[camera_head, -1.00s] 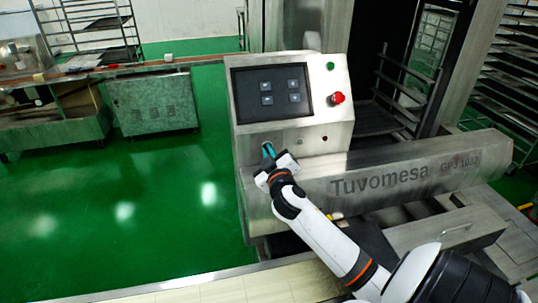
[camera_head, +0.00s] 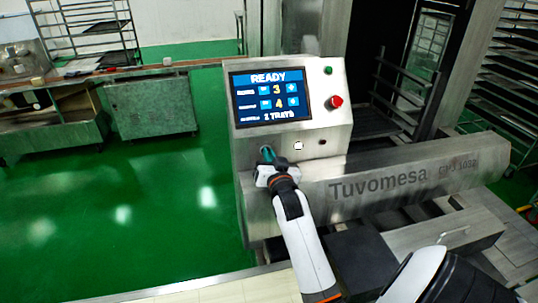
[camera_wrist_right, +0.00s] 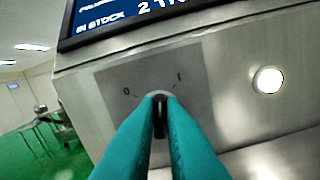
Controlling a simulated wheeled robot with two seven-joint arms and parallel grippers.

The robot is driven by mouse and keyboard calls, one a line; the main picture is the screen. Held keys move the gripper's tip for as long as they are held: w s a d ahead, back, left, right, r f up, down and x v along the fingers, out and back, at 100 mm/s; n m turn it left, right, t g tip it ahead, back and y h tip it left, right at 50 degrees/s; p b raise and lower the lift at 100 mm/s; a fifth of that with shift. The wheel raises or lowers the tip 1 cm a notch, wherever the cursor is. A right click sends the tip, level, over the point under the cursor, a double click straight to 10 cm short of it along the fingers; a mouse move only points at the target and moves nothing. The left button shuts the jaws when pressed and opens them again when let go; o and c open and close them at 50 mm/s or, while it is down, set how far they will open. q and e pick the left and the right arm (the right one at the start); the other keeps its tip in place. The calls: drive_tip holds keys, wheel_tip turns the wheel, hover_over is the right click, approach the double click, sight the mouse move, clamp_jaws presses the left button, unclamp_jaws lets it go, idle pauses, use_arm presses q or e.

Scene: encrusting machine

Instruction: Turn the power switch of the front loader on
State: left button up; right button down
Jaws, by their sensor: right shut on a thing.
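The front loader (camera_head: 400,182) is a steel machine marked Tuvomesa with a slanted control panel. Its power switch (camera_wrist_right: 160,96) is a small rotary knob on a grey plate with marks 0 and I, seen in the right wrist view. My right gripper (camera_wrist_right: 160,98) has its teal fingers shut on this knob; they hide most of it, so I cannot tell exactly where it points. In the head view the right gripper (camera_head: 267,154) is at the panel's lower left. The screen (camera_head: 270,97) is lit and reads READY. My left gripper is not in view.
A white lit lamp (camera_wrist_right: 267,80) sits right of the switch. A red button (camera_head: 336,101) and a green button (camera_head: 328,70) are at the panel's upper right. Tray racks (camera_head: 505,75) stand at the right. Green floor (camera_head: 150,210) is clear at left.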

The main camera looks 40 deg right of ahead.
drive_tip(key=m+p, duration=0.2)
drive_tip(key=m, duration=0.3)
drive_tip(key=shift+s+d+f+m, duration=0.1)
drive_tip(key=shift+m, duration=0.3)
idle(0.4)
drive_tip(key=c, duration=1.5)
unclamp_jaws()
